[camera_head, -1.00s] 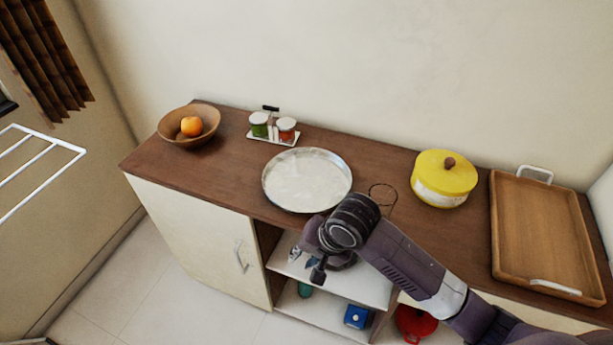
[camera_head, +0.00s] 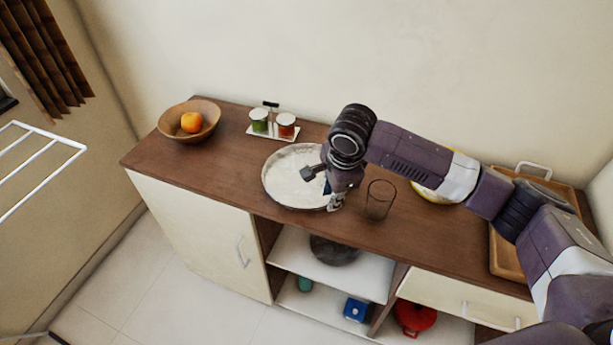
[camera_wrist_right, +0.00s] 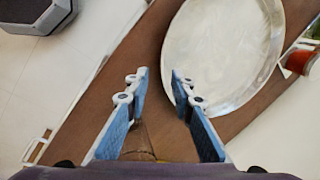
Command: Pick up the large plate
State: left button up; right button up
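The large plate (camera_head: 288,178) is round, silvery and shallow. It lies flat on the brown counter, left of my right arm, which hides its right part in the head view. In the right wrist view the plate (camera_wrist_right: 222,45) fills the upper middle. My right gripper (camera_head: 336,200) is over the plate's right front edge in the head view. In the right wrist view its blue-padded fingers (camera_wrist_right: 160,82) are open with nothing held; the right fingertip overlaps the plate's rim. I cannot tell whether they touch. My left gripper is not in view.
A clear glass (camera_head: 380,199) stands right of the gripper. A jar tray (camera_head: 272,131) and a wooden bowl (camera_head: 189,121) with an orange fruit lie beyond and left.

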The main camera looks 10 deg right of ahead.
aim_at(326, 211)
jog(key=shift+w+p+x, duration=0.2)
jog(key=shift+p+x, duration=0.25)
jog(key=shift+x, duration=1.8)
jog(key=shift+a+r, duration=0.1)
jog(key=shift+a, duration=0.05)
grip_shut()
